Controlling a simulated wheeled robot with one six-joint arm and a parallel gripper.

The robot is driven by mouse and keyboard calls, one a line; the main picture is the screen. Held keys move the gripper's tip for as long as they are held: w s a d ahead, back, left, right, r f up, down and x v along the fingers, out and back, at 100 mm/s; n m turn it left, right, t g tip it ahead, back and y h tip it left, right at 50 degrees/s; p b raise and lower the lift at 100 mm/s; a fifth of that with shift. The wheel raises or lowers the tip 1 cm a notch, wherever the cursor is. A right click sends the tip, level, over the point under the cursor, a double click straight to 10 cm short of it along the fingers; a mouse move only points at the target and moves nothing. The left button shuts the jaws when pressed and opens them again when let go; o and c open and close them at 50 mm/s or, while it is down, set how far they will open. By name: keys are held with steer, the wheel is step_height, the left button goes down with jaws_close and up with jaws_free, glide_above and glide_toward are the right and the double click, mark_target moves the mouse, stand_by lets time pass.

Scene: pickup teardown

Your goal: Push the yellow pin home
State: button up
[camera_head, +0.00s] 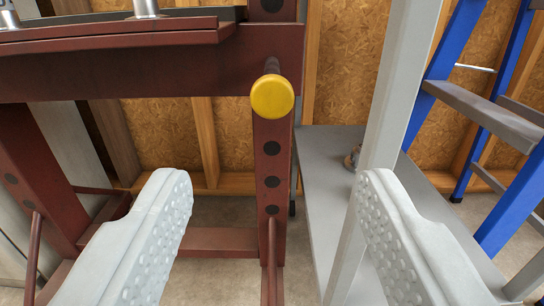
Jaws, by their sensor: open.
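The yellow pin (272,97) shows as a round yellow head on a dark shaft. The shaft sticks out toward me at the top of a dark red steel post (272,185), beside a dark red crossbeam. A length of shaft shows behind the head, so the head stands off from the post. My gripper (270,195) is open and empty, with its two pale studded fingers wide apart. The pin head is above and between the fingertips in the picture, and neither finger touches it.
A dark red crossbeam and press frame (150,70) fill the upper left. A grey bench (335,170) with a grey upright (395,90) stands to the right. A blue ladder (515,190) is at the far right. An OSB wall is behind.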

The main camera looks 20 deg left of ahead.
steer(key=f, duration=0.2)
glide_toward(272, 64)
steer(key=shift+w+a+f, duration=0.15)
steer(key=shift+w+f, duration=0.2)
steer(key=shift+f, duration=0.1)
stand_by(0.3)
jaws_close()
steer(key=x, duration=0.9)
steer(key=shift+w, duration=0.15)
